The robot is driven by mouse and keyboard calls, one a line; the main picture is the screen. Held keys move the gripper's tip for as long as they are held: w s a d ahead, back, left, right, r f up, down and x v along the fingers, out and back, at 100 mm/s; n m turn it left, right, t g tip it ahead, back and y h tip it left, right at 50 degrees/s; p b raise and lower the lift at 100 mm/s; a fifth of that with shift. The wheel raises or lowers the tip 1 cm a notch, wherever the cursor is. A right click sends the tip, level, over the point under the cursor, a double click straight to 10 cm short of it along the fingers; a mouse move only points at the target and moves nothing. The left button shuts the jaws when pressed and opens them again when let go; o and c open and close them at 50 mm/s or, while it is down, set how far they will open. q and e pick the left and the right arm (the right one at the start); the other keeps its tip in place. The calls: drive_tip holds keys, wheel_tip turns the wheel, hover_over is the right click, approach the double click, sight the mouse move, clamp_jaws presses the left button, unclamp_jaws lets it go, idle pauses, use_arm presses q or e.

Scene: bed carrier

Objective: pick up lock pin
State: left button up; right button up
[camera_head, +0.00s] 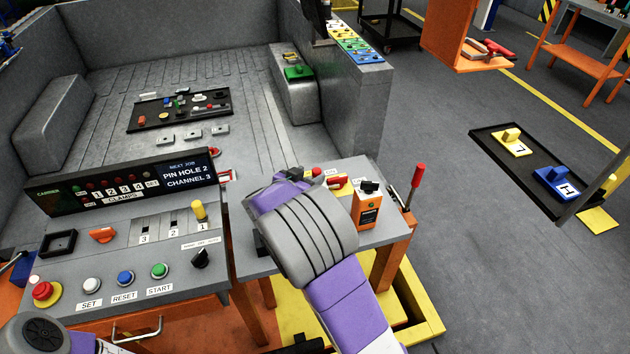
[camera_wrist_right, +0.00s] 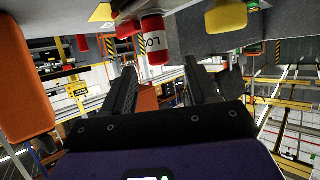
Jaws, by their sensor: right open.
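A red and white cylinder with lettering that starts "LO" (camera_wrist_right: 153,45), which looks like the lock pin, shows in the right wrist view. It is just beyond my right fingertips, in line with the gap between them. My right gripper (camera_wrist_right: 161,72) is open and nothing is between its fingers. I cannot surely pick out the pin there. My left arm shows at the lower left edge, with its gripper out of view.
An orange box with a black top (camera_head: 367,207) and a red-handled lever (camera_head: 416,178) stand right of my right wrist. The control panel (camera_head: 130,262) with buttons lies to the left. A yellow object (camera_wrist_right: 227,15) and an orange block (camera_wrist_right: 24,85) flank the pin in the wrist view.

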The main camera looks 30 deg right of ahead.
sight(319, 170)
drive_tip(key=shift+x, duration=0.9)
drive_tip(key=b+x, duration=0.2)
drive_tip(key=x, duration=0.2)
drive_tip(key=shift+d+f+b, duration=0.1)
drive_tip(key=shift+d+b, duration=0.05)
drive_tip(key=shift+b, duration=0.25)
drive_tip(key=shift+w+d+f, duration=0.1)
drive_tip(key=shift+w+d, duration=0.2)
drive_tip(key=shift+d, duration=0.1)
clamp_jaws()
